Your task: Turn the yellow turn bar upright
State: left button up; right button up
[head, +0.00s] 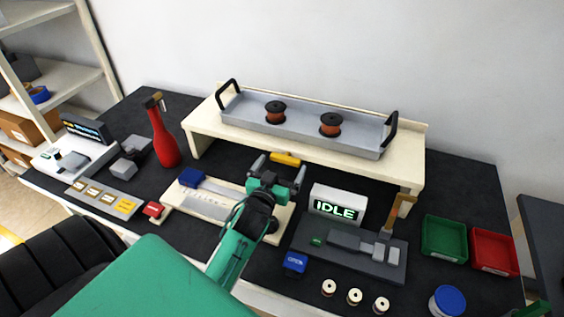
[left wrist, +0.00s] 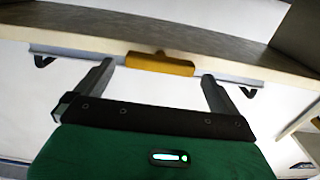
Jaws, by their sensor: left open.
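The yellow turn bar (head: 286,159) lies level, its long side running left to right, just below the front edge of the cream shelf. It also shows in the left wrist view (left wrist: 160,64), at the top middle, with a small dark part at its centre. My left gripper (head: 279,172) is open and empty just in front of the bar. In the left wrist view its two fingers (left wrist: 158,76) stand to either side of the bar's ends, with gaps at both. What the bar is mounted on is hard to tell.
The cream shelf (head: 415,163) carries a grey tray (head: 300,132) with two copper spools. A red bottle (head: 164,139) stands to the left. A sign reading IDLE (head: 337,205) and a grey fixture (head: 337,255) are at the right, beside green (head: 444,238) and red (head: 493,252) bins.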

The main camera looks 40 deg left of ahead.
pick_arm(q)
jog(key=shift+w+a, duration=0.15)
jog(key=shift+w, duration=0.55)
jog(key=c, duration=0.9)
pick_arm(e)
jog(key=shift+s+d+r, duration=0.2)
jog(key=shift+s+d, duration=0.2)
jog(key=shift+d, duration=0.1)
